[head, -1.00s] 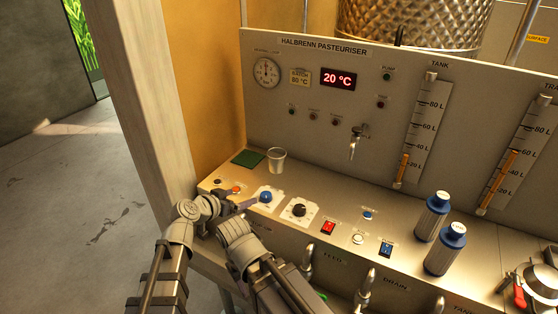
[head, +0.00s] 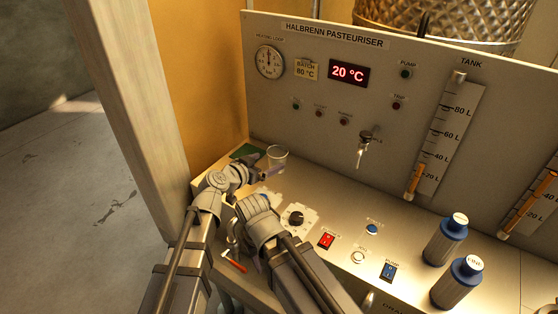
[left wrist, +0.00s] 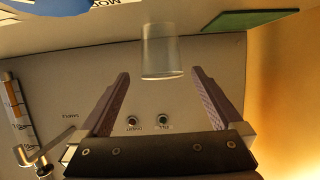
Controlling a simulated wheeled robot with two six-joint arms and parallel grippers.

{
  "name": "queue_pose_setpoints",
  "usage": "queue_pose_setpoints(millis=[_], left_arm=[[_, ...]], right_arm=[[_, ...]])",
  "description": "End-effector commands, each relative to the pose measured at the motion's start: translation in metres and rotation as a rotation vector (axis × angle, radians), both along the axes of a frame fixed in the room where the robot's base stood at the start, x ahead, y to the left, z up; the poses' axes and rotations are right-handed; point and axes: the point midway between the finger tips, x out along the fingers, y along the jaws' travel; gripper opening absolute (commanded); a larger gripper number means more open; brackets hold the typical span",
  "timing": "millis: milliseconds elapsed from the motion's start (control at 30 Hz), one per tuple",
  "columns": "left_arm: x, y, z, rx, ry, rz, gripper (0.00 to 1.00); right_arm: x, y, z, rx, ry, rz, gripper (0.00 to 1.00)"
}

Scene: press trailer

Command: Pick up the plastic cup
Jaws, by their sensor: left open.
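The clear plastic cup (head: 278,154) stands upright on the metal ledge of the pasteuriser, close to its back panel. My left gripper (head: 270,170) is in front of the cup, with a finger hiding the cup's lower part in the head view. In the left wrist view, the cup (left wrist: 162,52) shows upside down, ahead of the gap between the spread fingers of my left gripper (left wrist: 160,88). The gripper is open and nothing is in it. My right gripper is not in view.
A green pad (head: 243,151) lies left of the cup. A tap (head: 363,145) juts from the panel to the right. A black knob (head: 296,218) and a red switch (head: 326,240) sit on the ledge. Two blue-capped bottles stand further right, one nearer the back (head: 448,237).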

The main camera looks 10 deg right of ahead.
Motion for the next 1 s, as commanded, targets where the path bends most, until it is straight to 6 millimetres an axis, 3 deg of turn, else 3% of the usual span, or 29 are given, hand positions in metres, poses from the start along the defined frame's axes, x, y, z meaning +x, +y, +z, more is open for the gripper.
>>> queue_pose_setpoints(millis=[133, 367, 700, 967, 1000], left_arm=[[0.013, -0.012, -0.007, -0.001, 0.001, 0.0, 1.0], [0.017, -0.016, -0.008, -0.001, 0.001, 0.0, 1.0], [0.049, -0.045, -0.02, 0.0, 0.0, -0.001, 1.0], [0.05, -0.048, -0.02, 0.0, 0.0, 0.0, 1.0], [0.05, -0.048, -0.02, -0.001, 0.001, 0.0, 0.97]], right_arm=[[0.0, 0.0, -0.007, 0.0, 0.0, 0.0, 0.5], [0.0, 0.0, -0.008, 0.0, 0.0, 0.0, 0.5], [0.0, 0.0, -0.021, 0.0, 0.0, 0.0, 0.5], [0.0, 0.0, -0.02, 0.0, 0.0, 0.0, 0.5], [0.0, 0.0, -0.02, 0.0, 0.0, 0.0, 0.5]])
